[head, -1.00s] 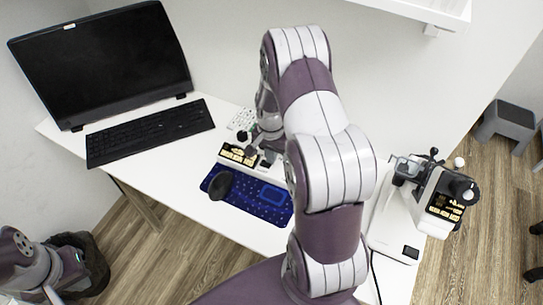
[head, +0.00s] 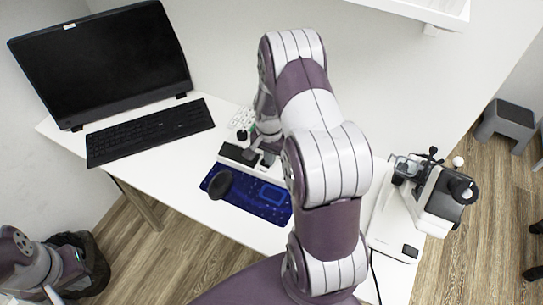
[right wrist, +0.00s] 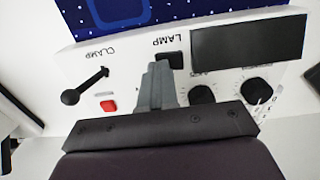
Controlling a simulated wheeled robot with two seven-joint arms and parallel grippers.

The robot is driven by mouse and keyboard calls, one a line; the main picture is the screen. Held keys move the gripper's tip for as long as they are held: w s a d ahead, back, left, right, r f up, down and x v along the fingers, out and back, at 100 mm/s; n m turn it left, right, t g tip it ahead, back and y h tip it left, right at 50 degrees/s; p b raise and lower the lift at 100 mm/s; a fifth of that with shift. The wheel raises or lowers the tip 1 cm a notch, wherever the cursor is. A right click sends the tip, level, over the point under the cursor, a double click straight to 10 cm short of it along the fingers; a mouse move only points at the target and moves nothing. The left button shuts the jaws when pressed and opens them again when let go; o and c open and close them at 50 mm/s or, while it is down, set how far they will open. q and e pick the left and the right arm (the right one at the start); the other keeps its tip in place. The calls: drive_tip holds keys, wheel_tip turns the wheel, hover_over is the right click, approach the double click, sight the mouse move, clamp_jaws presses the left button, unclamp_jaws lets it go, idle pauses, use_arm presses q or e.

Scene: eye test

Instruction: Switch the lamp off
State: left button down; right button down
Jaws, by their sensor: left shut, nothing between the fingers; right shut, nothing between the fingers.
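The LAMP switch (right wrist: 171,59) is a small black switch on a white control panel (right wrist: 135,66), under the printed word LAMP in the right wrist view. My right gripper (right wrist: 160,68) is shut and empty, its fingertips at the switch and partly covering it; I cannot tell if they touch. The panel's display (right wrist: 250,40) is dark. In the head view the panel (head: 270,172) stands behind the blue mat, partly hidden by my right gripper (head: 262,158). A white instrument (head: 400,225) stands at the table's right, with no lit readout. My left gripper (head: 70,284) is low at the left, its fingers unclear.
A red button (right wrist: 108,106), a ball-ended CLAMP lever (right wrist: 85,87) and black knobs (right wrist: 202,100) sit close to my right fingers. A mouse (head: 220,184) lies on the blue mat (head: 262,200). A keyboard (head: 150,132) and monitor (head: 100,65) are at left; a bin (head: 92,255) is below.

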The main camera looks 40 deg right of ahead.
drive_tip(key=shift+w+a+r, duration=0.2)
drive_tip(key=shift+w+a, duration=0.05)
drive_tip(key=shift+w, duration=0.25)
drive_tip(key=shift+r+p, duration=0.45)
drive_tip(key=shift+p, duration=0.05)
drive_tip(key=r+p, duration=0.1)
drive_tip(key=r, duration=0.1)
drive_tip(key=r+p, duration=0.1)
drive_tip(key=p, duration=0.1)
drive_tip(key=shift+s+d+r, duration=0.1)
drive_tip(key=shift+d+r, duration=0.1)
drive_tip(key=shift+r, duration=0.15)
wheel_tip(320, 180, up, 9)
drive_tip(key=s+b, duration=0.1)
drive_tip(key=shift+s+d+r, duration=0.15)
drive_tip(key=shift+s+d, duration=0.2)
drive_tip(key=shift+s, duration=0.05)
